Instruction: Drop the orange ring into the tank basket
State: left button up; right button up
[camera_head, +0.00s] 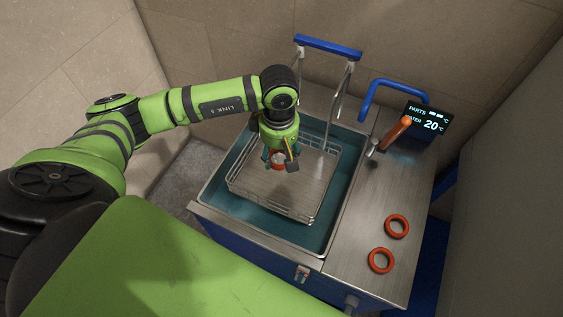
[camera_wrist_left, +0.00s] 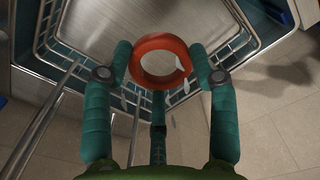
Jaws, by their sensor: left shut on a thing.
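My left gripper (camera_head: 279,163) is shut on an orange ring (camera_head: 277,164) above the tank basket. The left wrist view shows the ring (camera_wrist_left: 160,61) pinched between the gripper's teal fingers (camera_wrist_left: 164,66). The tank basket (camera_head: 262,203) is a wire basket with a flat metal bottom. It sits inside the teal-lined tank (camera_head: 322,237) in the head view. In the left wrist view the basket (camera_wrist_left: 98,35) shows beneath the ring. I cannot tell the exact height of the ring over the basket. My right gripper is not in view.
Two more orange rings (camera_head: 397,226) (camera_head: 381,261) lie on the steel counter (camera_head: 352,246) right of the tank. A blue-handled frame (camera_head: 328,47) rises behind the basket. An orange-handled lever (camera_head: 394,133), a blue pipe (camera_head: 391,83) and a display (camera_head: 428,117) stand at the back right.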

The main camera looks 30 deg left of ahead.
pick_arm(q)
jog(key=f+n+b, duration=0.1)
jog(key=w+f+n, duration=0.1)
jog(key=f, duration=0.1)
jog(key=f+n+b, duration=0.1)
jog(key=f, duration=0.1)
jog(key=shift+w+a+n+b, duration=0.25)
jog(key=shift+a+n+b, duration=0.05)
jog(key=shift+a+b, duration=0.05)
jog(key=shift+r, duration=0.1)
jog(key=o, duration=1)
jog(key=shift+o, duration=0.2)
